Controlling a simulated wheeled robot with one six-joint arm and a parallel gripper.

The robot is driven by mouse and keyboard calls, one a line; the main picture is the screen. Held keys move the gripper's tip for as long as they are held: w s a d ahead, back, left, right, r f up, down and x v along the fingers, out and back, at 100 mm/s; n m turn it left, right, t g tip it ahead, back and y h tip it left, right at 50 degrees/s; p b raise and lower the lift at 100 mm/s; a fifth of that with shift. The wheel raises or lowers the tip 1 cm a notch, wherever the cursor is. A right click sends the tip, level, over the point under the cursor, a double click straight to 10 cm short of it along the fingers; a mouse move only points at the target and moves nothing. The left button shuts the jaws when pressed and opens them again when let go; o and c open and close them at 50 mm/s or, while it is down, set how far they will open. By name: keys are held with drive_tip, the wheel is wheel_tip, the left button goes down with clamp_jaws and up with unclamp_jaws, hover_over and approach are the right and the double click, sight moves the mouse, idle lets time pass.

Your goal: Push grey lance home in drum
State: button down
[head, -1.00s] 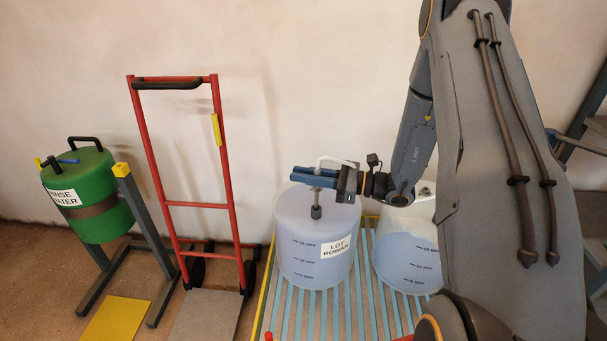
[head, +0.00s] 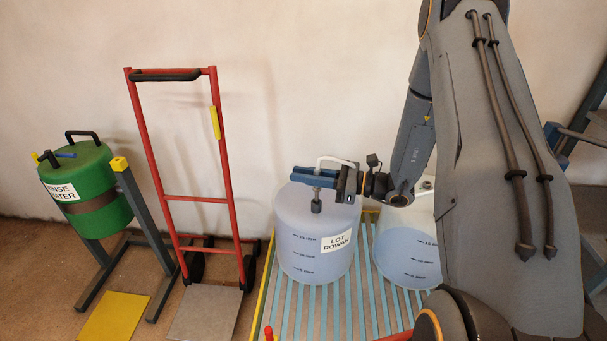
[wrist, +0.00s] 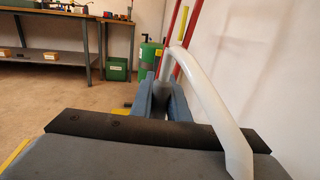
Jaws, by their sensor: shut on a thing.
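The drum labelled "LOT ROWAN" (head: 298,235) is pale and translucent with level marks, and stands upright on a slatted platform. My gripper (head: 314,178) is above its top, with blue fingers shut on the upper part of the grey lance (head: 316,193). The lance stands about upright, with a dark grey collar below the fingers at the drum top. I cannot tell whether that collar is seated or how deep the lance is.
A second translucent drum (head: 408,245) stands close on the right, partly behind my arm. The slatted platform (head: 322,312) carries both. A red hand truck (head: 197,200) and a green "RINSE WATER" drum (head: 92,190) stand to the left. The wall is behind.

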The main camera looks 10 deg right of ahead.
sight(319, 190)
drive_tip(key=shift+f+b, duration=1.15)
drive_tip(key=shift+f, duration=1.05)
drive_tip(key=c, duration=1.6)
unclamp_jaws()
drive_tip(key=v, duration=0.8)
